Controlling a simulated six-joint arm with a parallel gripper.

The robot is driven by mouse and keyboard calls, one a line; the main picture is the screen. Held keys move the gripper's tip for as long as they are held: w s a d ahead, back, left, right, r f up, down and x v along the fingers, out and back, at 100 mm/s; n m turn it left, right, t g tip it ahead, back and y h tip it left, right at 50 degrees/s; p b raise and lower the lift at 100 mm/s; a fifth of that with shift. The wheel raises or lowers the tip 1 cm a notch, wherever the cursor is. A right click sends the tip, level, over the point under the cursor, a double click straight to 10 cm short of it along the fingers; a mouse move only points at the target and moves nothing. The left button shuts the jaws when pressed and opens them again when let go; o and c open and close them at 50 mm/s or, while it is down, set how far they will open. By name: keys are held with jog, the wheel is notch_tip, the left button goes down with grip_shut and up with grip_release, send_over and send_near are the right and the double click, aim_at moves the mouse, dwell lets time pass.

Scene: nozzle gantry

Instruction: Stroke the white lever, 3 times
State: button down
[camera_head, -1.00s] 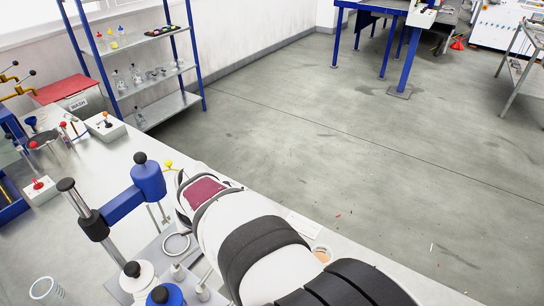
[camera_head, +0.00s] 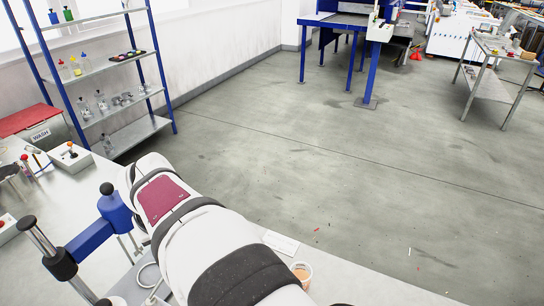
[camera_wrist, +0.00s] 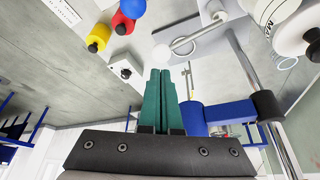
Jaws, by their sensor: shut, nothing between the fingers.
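My gripper (camera_wrist: 160,74) shows in the wrist view with its two green fingers together and nothing between them. A white ball-ended lever (camera_wrist: 162,52) lies just beyond the fingertips, its thin rod running up and right to a grey plate. I cannot tell whether the fingertips touch the ball. The blue gantry arm (camera_wrist: 228,110) is close on the right of the fingers. In the head view my arm hides the gripper, and the white lever does not show.
In the head view the blue gantry arm (camera_head: 92,243) and its black-capped post stand left of my arm.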

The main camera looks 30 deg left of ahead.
jog(key=shift+r, duration=2.5)
